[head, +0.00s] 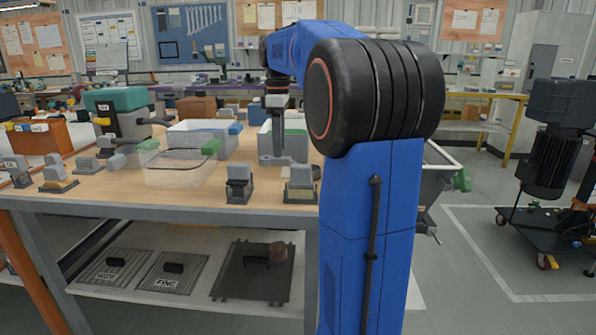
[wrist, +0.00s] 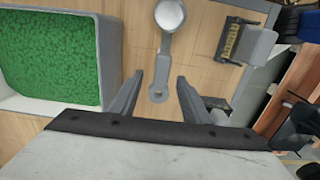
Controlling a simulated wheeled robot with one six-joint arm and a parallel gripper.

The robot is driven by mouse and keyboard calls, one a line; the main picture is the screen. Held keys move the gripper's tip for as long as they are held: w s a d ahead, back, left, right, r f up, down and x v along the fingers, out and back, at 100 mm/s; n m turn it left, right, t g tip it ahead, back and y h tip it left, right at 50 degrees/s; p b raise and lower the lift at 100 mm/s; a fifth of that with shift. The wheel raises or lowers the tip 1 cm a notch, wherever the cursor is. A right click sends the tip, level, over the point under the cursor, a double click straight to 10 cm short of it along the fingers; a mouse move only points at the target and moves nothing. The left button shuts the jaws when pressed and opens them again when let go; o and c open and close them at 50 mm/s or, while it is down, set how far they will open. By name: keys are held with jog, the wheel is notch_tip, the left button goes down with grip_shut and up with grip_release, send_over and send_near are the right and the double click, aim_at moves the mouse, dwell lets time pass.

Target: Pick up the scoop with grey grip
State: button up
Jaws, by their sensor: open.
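The scoop with a grey grip (wrist: 163,62) lies on the wooden table top in the wrist view. Its round pale bowl (wrist: 170,15) is at the top edge and its grey handle points down toward my gripper. My gripper (wrist: 160,78) is open and empty, with the handle's end showing between its two fingers. I cannot tell the height gap from the picture. In the head view my gripper (head: 277,143) hangs over the table behind the front edge, and I cannot make out the scoop there.
A grey-walled bin (wrist: 111,60) of green pieces stands left of the fingers. A grey block with a brass-coloured bristly part (wrist: 232,42) is to the right. In the head view, a clear bin (head: 180,172) and a dark grey block (head: 238,187) stand on the table (head: 130,194).

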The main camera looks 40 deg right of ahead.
aim_at(281, 164)
jog(key=shift+s+f, duration=0.2)
jog(key=shift+f, duration=3.2)
grip_shut()
